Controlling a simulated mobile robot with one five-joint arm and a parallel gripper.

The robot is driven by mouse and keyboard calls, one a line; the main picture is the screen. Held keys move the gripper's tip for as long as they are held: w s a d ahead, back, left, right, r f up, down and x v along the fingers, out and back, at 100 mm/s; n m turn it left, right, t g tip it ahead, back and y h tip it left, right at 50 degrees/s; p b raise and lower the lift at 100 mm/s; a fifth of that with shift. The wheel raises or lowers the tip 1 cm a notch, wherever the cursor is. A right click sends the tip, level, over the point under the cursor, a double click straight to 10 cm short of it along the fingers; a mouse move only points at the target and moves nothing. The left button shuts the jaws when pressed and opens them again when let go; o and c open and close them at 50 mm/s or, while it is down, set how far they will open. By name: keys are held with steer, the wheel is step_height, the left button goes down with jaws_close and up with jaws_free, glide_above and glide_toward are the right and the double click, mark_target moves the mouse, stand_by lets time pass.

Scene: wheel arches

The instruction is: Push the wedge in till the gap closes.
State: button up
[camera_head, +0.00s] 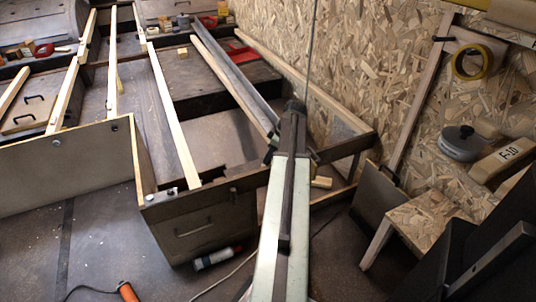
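My arm reaches from the bottom middle up to the dark frame, and its far end, where my gripper (293,108) sits, is small and dark. I cannot make out the fingers or whether they hold anything. A small pale wooden piece (321,182) shows just right of my arm, by the corner of the dark frame (225,186); it may be the wedge, but its shape is too small to tell. Another small wooden block (183,53) lies far back on a dark panel. My arm covers part of the frame corner, and no gap is clearly visible.
Long pale wooden strips (172,120) run across the frame. An OSB wall (360,70) stands at the right, with a yellow tape roll (486,62) and a grey lidded pot (461,143). A small stool (425,215) and a cable with an orange tool (128,291) are on the floor.

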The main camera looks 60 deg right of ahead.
steer(key=p+v, duration=0.4)
steer(key=v, duration=0.1)
steer(key=shift+s+r, duration=0.15)
steer(key=shift+r, duration=0.1)
